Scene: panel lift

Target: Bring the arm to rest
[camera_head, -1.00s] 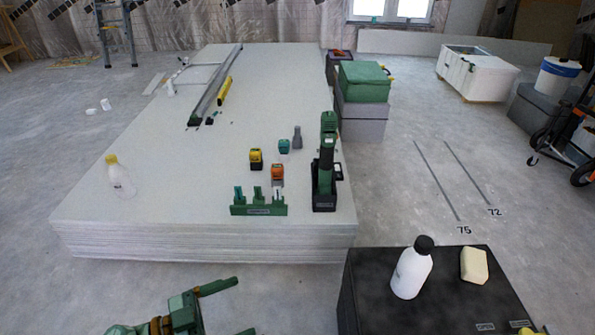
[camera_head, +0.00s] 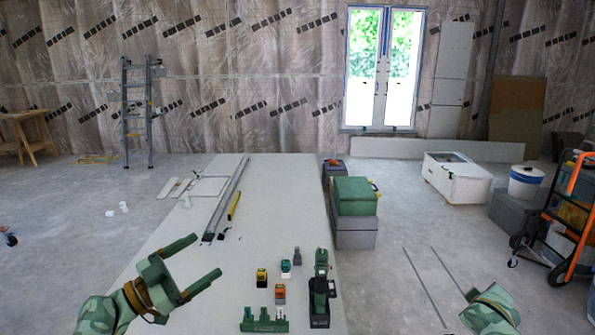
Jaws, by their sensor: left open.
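My left gripper (camera_head: 207,256) is raised in the lower left of the head view. Its two green fingers are spread apart with nothing between them. In the picture it lies over the left part of the pale panel stack (camera_head: 180,262), left of the small tools. A green patterned part of my right arm (camera_head: 490,312) shows at the lower right edge. The right gripper's fingers cannot be made out.
On the stack are a green tool rack (camera_head: 264,325), a green and black power tool (camera_head: 320,290), small yellow and orange tools and a long rail (camera_head: 224,200). Green and grey cases (camera_head: 355,196) stand beside it. Open floor lies at the right, before a hand truck (camera_head: 572,225).

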